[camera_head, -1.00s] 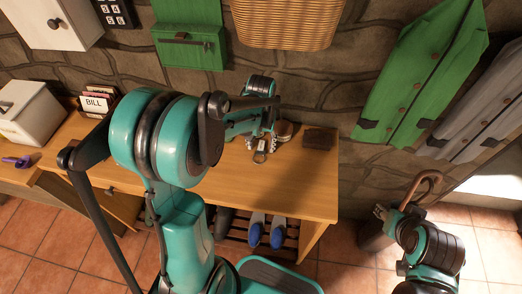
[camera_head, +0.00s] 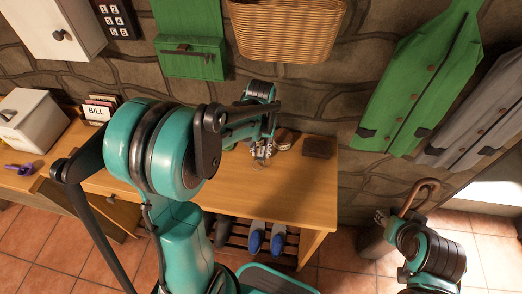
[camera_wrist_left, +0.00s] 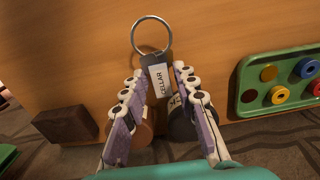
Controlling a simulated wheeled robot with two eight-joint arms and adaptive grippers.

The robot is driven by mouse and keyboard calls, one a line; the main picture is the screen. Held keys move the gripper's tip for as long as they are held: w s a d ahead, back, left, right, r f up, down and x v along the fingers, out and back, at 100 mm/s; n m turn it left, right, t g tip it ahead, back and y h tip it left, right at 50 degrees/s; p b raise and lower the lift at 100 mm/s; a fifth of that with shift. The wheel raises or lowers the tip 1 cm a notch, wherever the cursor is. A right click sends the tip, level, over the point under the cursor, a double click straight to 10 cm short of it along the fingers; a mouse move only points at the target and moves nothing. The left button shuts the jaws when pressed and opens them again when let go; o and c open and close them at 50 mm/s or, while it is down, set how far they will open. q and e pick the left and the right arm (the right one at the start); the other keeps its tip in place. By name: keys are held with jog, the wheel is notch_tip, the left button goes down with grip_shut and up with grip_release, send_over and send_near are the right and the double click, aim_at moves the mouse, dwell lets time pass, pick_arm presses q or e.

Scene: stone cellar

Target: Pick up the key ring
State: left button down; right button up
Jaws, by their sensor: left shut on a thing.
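The key ring is a metal ring (camera_wrist_left: 134,36) with a dark fob and a white tag reading CELLAR (camera_wrist_left: 158,80). My left gripper (camera_wrist_left: 160,95) is shut on the fob and tag, with the ring sticking out beyond its fingertips. In the head view the left gripper (camera_head: 263,152) is low over the back right of the wooden table (camera_head: 300,195); the key ring is small and unclear there. I cannot tell whether it still touches the wood.
A brown wallet-like block (camera_head: 319,147) and a round brown object (camera_head: 285,139) are close to the left gripper. A green tray with coloured round pieces (camera_wrist_left: 275,85) is in the wrist view. Shoes (camera_head: 256,241) are under the table. The table's front right is clear.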

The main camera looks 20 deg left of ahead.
aim_at(261, 153)
pick_arm(q)
notch_tip(261, 153, up, 5)
jog(key=shift+r+p, duration=0.2)
jog(key=shift+p, duration=0.85)
jog(key=s+d+p, duration=0.2)
jog(key=s, duration=0.7)
jog(key=s+d+p, duration=0.1)
jog(key=s+d, duration=0.2)
jog(key=s, duration=0.7)
jog(key=shift+f+p, duration=0.25)
jog(key=shift+p, duration=0.15)
